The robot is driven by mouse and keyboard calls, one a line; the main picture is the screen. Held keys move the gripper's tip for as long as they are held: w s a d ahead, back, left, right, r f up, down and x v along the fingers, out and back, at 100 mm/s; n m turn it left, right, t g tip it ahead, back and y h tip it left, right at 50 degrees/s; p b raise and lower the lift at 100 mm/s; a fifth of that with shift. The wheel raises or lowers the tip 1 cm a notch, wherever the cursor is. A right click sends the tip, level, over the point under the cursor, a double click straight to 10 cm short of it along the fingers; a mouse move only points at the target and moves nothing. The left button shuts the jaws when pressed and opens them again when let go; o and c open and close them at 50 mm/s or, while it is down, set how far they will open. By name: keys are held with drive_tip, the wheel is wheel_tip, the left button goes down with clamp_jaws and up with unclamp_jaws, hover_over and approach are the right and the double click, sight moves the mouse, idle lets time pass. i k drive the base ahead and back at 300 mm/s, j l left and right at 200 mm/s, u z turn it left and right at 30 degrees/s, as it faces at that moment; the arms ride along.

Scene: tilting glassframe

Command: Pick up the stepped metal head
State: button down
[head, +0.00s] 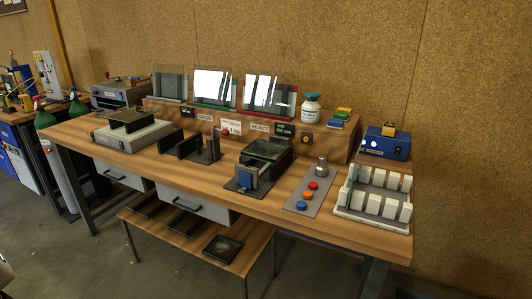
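A small grey metal piece (321,167), wider at the bottom and narrower at the top, stands upright at the far end of a grey plate (291,208) on the right half of the workbench. It looks like the stepped metal head. Its finer steps are too small to make out. My gripper is not in view.
A white slotted rack (378,217) stands right of the plate. A dark glass-topped fixture with a blue block (246,178) stands left. Behind are a raised wooden shelf (335,142) with glass panes and a white bottle (311,107), and a blue box (386,145).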

sight(321, 171)
drive_tip(key=i+j+z, duration=0.15)
drive_tip(key=j+z, duration=0.15)
drive_tip(key=z, duration=0.15)
drive_tip(key=i+j+z, duration=0.1)
drive_tip(key=j+z, duration=0.2)
drive_tip(key=z, duration=0.15)
drive_tip(key=i+j+z, duration=0.15)
drive_tip(key=j, duration=0.35)
drive_tip(key=j+z, duration=0.15)
drive_tip(key=j, duration=0.85)
drive_tip(key=i+j, duration=0.1)
drive_tip(key=j, duration=0.45)
drive_tip(key=i+j, duration=0.25)
drive_tip(key=j, duration=0.25)
drive_tip(key=i, duration=0.85)
drive_tip(key=l+z, duration=0.05)
